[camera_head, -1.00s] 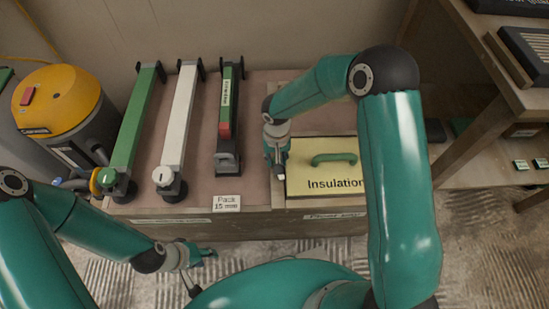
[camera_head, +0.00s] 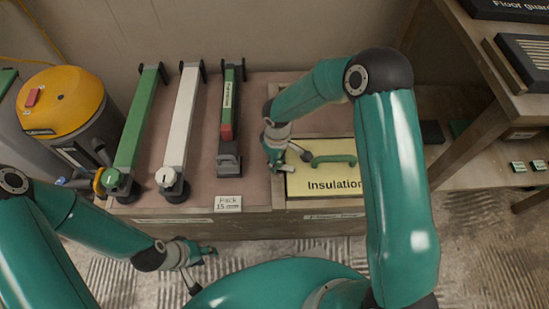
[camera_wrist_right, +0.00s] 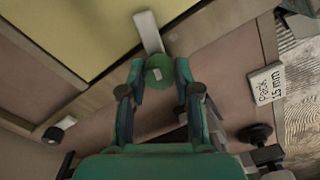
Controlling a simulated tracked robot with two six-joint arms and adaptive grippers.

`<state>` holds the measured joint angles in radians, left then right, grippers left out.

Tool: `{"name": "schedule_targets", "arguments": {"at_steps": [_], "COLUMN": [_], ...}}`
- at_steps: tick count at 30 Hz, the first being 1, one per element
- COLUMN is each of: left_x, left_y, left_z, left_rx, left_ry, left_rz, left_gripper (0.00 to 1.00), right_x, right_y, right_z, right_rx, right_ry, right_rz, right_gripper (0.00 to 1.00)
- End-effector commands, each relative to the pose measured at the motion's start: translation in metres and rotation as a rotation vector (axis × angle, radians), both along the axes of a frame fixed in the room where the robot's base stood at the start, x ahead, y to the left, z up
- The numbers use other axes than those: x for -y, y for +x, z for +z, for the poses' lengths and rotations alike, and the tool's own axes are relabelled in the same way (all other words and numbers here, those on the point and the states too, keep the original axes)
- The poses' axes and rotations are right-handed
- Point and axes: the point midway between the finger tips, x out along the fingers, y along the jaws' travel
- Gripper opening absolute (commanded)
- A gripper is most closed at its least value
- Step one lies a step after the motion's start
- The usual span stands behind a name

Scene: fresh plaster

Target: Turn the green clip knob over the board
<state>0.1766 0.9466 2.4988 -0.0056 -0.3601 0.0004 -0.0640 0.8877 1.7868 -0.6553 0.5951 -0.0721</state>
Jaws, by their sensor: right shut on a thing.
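The green clip knob (camera_wrist_right: 159,72) sits between the fingertips of my right gripper (camera_wrist_right: 157,80) in the right wrist view. The gripper is shut on it. A pale flat clip bar (camera_wrist_right: 148,32) runs from under the knob over the edge of the yellow board (camera_wrist_right: 75,30). In the head view my right gripper (camera_head: 276,158) is at the left edge of the board marked "Insulation" (camera_head: 312,184), hiding the knob. The bar (camera_head: 299,151) shows over the board there. The board has a green handle (camera_head: 333,160). My left gripper (camera_head: 190,262) is open and empty, low in front of the bench.
Green (camera_head: 137,130), white (camera_head: 180,125) and dark (camera_head: 229,130) long tools lie on the bench left of the board. A "Pack 15 mm" card (camera_head: 228,203) is at the front edge. A yellow-topped vacuum (camera_head: 65,100) stands left; shelves (camera_head: 480,125) stand right.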

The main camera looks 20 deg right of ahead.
Motion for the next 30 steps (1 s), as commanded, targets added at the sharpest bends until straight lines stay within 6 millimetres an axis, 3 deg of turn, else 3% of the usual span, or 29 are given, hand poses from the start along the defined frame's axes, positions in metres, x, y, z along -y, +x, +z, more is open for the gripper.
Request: {"name": "schedule_targets", "arguments": {"at_steps": [12,30], "left_x": [0.0000,0.0000], "left_y": [0.0000,0.0000], "left_z": [0.0114,0.0130], "left_rx": [0.000,0.000], "left_ry": [0.000,0.000], "left_rz": [0.000,0.000], "left_gripper": [0.40,0.40], "right_x": [0.0008,0.0024], "right_y": [0.0035,0.0049], "right_z": [0.0018,0.0017], "right_rx": [0.010,0.013], "right_ry": [0.001,-0.002], "right_rz": [0.271,0.337], "right_gripper": [0.00,0.00]}}
